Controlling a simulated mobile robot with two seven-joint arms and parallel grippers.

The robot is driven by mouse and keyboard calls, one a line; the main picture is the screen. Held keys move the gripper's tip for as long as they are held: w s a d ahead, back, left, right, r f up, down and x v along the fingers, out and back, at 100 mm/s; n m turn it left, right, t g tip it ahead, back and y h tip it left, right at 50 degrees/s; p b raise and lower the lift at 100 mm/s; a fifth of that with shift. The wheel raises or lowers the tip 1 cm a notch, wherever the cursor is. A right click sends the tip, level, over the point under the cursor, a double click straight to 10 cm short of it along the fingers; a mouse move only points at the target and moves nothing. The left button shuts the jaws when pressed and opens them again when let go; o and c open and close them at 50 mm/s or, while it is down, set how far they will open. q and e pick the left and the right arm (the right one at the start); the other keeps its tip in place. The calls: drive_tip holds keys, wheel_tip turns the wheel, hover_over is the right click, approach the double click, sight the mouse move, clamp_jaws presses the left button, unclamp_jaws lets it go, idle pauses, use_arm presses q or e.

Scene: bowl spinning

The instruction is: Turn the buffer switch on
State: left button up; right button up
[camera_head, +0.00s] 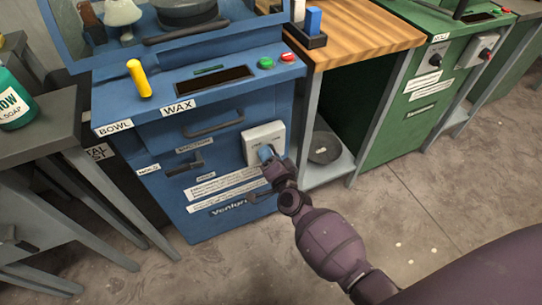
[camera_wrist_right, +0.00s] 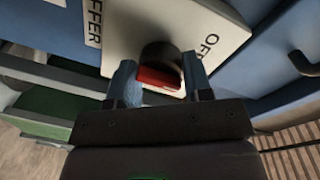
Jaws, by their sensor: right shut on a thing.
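The buffer switch is a black rotary knob with a red grip (camera_wrist_right: 160,78) on a white plate (camera_wrist_right: 195,25) in the right wrist view. Part of the lettering "FFER" and "OF" shows beside it. In the head view the white switch box (camera_head: 262,139) is on the front of the blue machine. My right gripper (camera_head: 267,155) reaches it there and covers the knob. In the right wrist view my right gripper (camera_wrist_right: 160,84) has one finger on each side of the red grip, shut on it. My left gripper is not in view.
The blue machine (camera_head: 235,95) has a yellow lever (camera_head: 139,78), green and red buttons (camera_head: 266,63) and a handle. A wooden-topped table (camera_head: 350,35) stands to its right, with a dark round pan (camera_head: 324,148) on its shelf. Open floor (camera_head: 440,205) lies at the right.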

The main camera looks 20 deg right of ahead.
drive_tip(key=m, duration=0.5)
drive_tip(key=shift+r+y, duration=0.1)
drive_tip(key=shift+y, duration=0.3)
drive_tip(key=shift+m+b, duration=0.45)
drive_tip(key=shift+m, duration=0.75)
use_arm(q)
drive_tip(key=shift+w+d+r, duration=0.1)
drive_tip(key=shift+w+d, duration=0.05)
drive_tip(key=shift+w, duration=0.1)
use_arm(e)
drive_tip(key=shift+m, duration=0.3)
drive_tip(key=shift+w+r, duration=0.1)
drive_tip(key=o, duration=0.9)
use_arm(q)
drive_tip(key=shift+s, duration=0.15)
use_arm(e)
drive_tip(key=shift+s, duration=0.25)
